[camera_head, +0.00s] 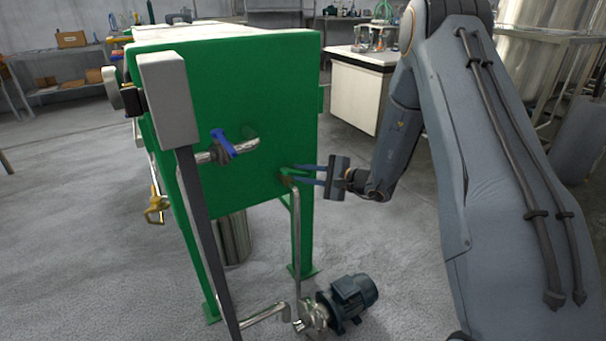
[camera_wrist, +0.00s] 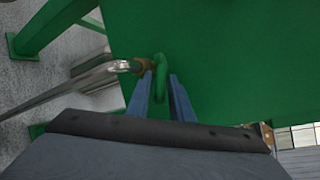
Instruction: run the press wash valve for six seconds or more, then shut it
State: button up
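A green valve handle (camera_wrist: 160,65) sits by a brass-coloured fitting on a metal pipe at the lower right of the green press's end plate (camera_head: 265,85). In the head view it is small and green on green (camera_head: 287,177). My gripper (camera_head: 296,174) reaches it from the right. In the wrist view my two blue-grey fingers (camera_wrist: 161,82) stand apart, one on each side of the handle. I see no clear grip on it. A second valve with a blue handle (camera_head: 222,143) sits up and left on a horizontal pipe. No label shows which valve is the press wash valve.
A pump with a dark motor (camera_head: 350,297) stands on the floor below, joined to a vertical pipe (camera_head: 296,240). A pale box on a dark post (camera_head: 168,98) stands at the left front. A white bench (camera_head: 355,92) is behind; open floor lies between.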

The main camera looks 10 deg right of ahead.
jog(key=v, duration=0.7)
jog(key=shift+s+d, duration=0.25)
jog(key=shift+d, duration=0.05)
